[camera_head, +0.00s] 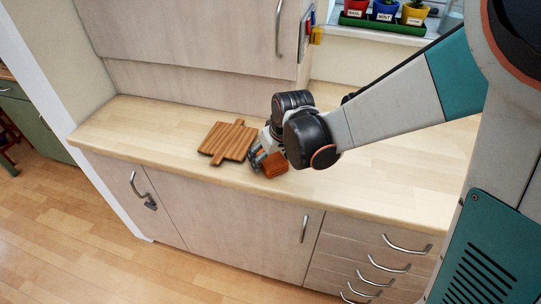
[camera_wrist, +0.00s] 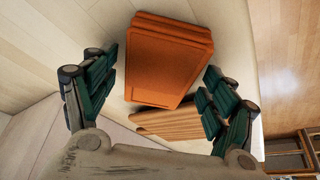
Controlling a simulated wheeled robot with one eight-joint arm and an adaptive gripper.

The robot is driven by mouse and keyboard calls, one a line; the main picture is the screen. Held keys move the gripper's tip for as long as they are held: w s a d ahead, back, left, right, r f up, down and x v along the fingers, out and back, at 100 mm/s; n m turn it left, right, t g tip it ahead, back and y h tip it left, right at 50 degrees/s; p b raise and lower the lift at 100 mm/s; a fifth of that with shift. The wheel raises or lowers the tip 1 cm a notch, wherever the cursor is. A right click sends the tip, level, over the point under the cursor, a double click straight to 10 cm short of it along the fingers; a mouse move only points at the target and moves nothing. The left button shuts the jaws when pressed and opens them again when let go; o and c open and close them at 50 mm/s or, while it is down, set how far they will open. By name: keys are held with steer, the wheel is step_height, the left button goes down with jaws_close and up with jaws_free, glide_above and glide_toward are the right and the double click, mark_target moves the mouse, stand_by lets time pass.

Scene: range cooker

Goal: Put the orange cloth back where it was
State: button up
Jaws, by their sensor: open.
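The orange cloth (camera_head: 275,165) is a folded, block-like stack on the worktop, close to its front edge and just right of the cutting board. In the wrist view the cloth (camera_wrist: 170,60) shows between the two fingers, with space visible on both sides. My gripper (camera_head: 258,158) is low over the worktop beside the cloth and partly hides it in the head view. In the wrist view the gripper (camera_wrist: 160,72) is open, its dark green fingers spread wide apart. Whether a finger touches the cloth is unclear.
A striped wooden cutting board (camera_head: 228,141) lies flat left of the cloth, and it also shows in the wrist view (camera_wrist: 180,124). The worktop (camera_head: 125,125) is bare at the left. Potted herbs (camera_head: 385,12) stand at the back right. Drawers (camera_head: 365,255) are below.

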steer(key=p+v, duration=0.5)
steer(key=v, duration=0.7)
steer(key=s+d+r+m+t+h, duration=0.1)
steer(key=s+d+r+m, duration=0.1)
steer(key=s+d+r, duration=0.2)
steer(key=s+d+r+m+t+h, duration=0.1)
steer(key=s+d+r+m+t, duration=0.1)
steer(key=s+d, duration=0.8)
step_height(320, 180, up, 2)
steer(key=shift+s+r+m, duration=0.1)
steer(key=shift+s+m, duration=0.4)
steer(key=shift+s, duration=0.5)
steer(key=shift+d, duration=0.1)
